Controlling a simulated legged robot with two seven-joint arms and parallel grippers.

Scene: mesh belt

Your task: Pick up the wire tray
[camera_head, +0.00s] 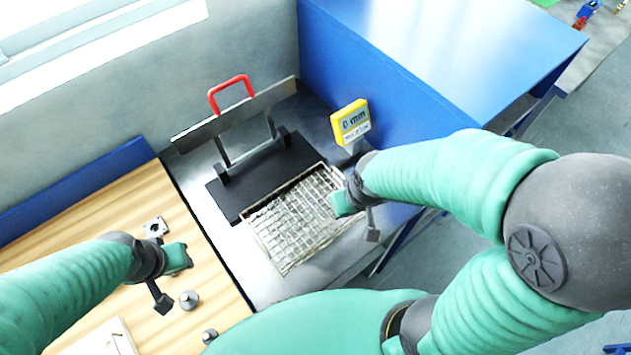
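The wire tray (287,228), a pale metal mesh basket, lies on the grey metal surface in the middle of the head view, partly over the front of a black plate. My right gripper (357,219) is at the tray's right edge, with one finger over the mesh and the other outside it. It looks open; whether it touches the rim cannot be made out. My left gripper (172,277) is open and empty above the wooden table, to the left of the tray and apart from it.
A metal bar with a red handle (231,90) stands behind the tray on the black plate (222,196). A yellow "0 mm" gauge (350,122) stands at the back right. Small metal parts (189,299) lie on the wooden table (150,205). Blue panels (385,90) bound the right.

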